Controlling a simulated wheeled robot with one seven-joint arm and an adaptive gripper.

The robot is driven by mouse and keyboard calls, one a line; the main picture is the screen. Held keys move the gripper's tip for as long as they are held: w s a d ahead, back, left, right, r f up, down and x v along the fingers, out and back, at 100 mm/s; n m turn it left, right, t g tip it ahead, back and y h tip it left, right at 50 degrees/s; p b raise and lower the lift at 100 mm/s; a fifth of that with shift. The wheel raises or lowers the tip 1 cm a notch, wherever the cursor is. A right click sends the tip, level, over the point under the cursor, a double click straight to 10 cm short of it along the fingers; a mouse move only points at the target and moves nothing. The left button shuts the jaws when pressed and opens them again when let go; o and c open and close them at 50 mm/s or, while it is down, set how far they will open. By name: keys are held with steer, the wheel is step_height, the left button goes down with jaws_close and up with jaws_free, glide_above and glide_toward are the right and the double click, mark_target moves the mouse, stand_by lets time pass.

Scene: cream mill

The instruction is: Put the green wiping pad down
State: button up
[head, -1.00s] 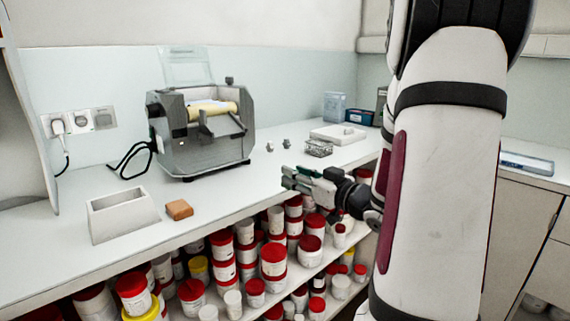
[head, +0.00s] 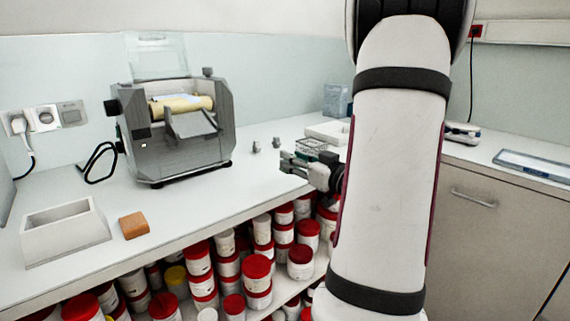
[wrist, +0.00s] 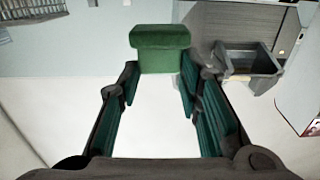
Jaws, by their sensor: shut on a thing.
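The green wiping pad (wrist: 160,48) is a small block, held between the fingertips of my gripper (wrist: 160,82) in the wrist view. My gripper is shut on it. In the head view my gripper (head: 290,163) is over the counter (head: 235,190) near its front edge, to the right of the milling machine. The pad is too small to make out clearly there. A pale surface lies beneath the fingers in the wrist view; I cannot tell how far below.
The roller mill (head: 175,125) stands at the counter's back. A white open box (head: 62,235) and an orange-brown block (head: 134,225) sit at left. A wire basket (head: 310,146) is beyond my gripper. Red-lidded jars (head: 257,270) crowd the shelf below. The counter's middle is clear.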

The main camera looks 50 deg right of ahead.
steer(key=w+d, duration=0.2)
steer(key=w+d+b, duration=0.1)
steer(key=w+d, duration=0.1)
steer(key=w, duration=0.1)
steer(key=w+d+f, duration=0.1)
steer(key=w+d, duration=0.1)
steer(key=d, duration=0.1)
steer(key=shift+w, duration=0.25)
steer(key=shift+f+b, duration=0.85)
steer(key=shift+f, duration=0.9)
steer(key=shift+f, duration=0.1)
steer(key=o, duration=1)
steer(key=shift+c, duration=0.2)
